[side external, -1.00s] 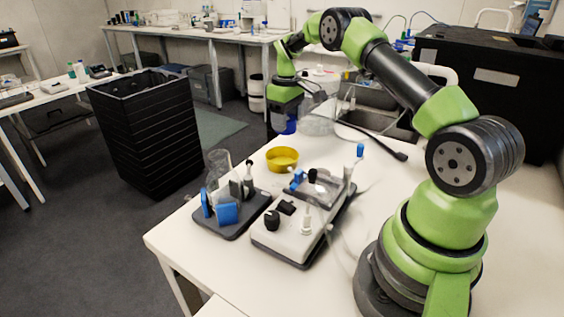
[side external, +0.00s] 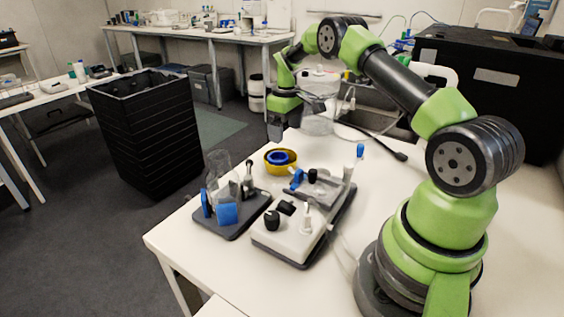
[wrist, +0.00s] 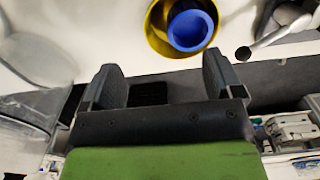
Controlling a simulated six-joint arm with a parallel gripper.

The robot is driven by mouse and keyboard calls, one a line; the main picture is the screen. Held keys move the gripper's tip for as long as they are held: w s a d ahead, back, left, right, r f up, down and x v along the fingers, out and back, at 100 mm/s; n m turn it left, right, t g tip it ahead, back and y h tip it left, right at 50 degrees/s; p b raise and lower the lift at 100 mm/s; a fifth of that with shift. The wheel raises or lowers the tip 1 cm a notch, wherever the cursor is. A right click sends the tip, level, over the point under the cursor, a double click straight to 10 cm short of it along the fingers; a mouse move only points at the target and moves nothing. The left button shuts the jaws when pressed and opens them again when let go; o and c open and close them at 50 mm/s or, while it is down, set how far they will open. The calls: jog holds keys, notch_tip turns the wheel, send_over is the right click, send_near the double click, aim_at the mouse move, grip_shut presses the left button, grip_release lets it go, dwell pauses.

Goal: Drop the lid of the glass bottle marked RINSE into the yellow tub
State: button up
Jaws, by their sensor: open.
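The yellow tub (side external: 268,164) stands on the white bench, and its rim shows at the top of the wrist view (wrist: 155,38). A blue ring-shaped lid (side external: 279,157) lies inside the tub; it also shows in the wrist view (wrist: 191,29). My gripper (side external: 275,130) is above the bench near the tub, up and slightly left of it in the side view. In the wrist view its fingers (wrist: 163,78) are apart with nothing between them. A clear glass bottle (side external: 318,122) stands behind the tub to the right. No RINSE marking is readable.
A dark tray (side external: 240,232) with blue parts and clear glassware stands in front of the tub. A white device (side external: 280,240) with knobs is to its right. A dark cable (side external: 375,144) lies on the bench. A tall black bin (side external: 148,140) stands on the floor at left.

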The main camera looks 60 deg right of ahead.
jog(key=s+a+r+t, duration=0.1)
jog(key=a+r, duration=0.3)
jog(key=r, duration=0.6)
jog(key=s+a+r+t, duration=0.1)
jog(key=a+r, duration=0.3)
jog(key=r, duration=0.6)
jog(key=s+a+r+m+t, duration=0.2)
jog(key=s+a+r, duration=0.35)
jog(key=a, duration=0.25)
jog(key=s+a+f+m+t+y, duration=0.1)
jog(key=s+a, duration=0.3)
jog(key=s, duration=0.4)
jog(key=s+a+f+m+t+y, duration=0.1)
jog(key=s+a, duration=0.3)
jog(key=s, duration=0.4)
jog(key=shift+a+f+t, duration=0.25)
jog(key=shift+f+t, duration=0.15)
jog(key=shift+t, duration=0.2)
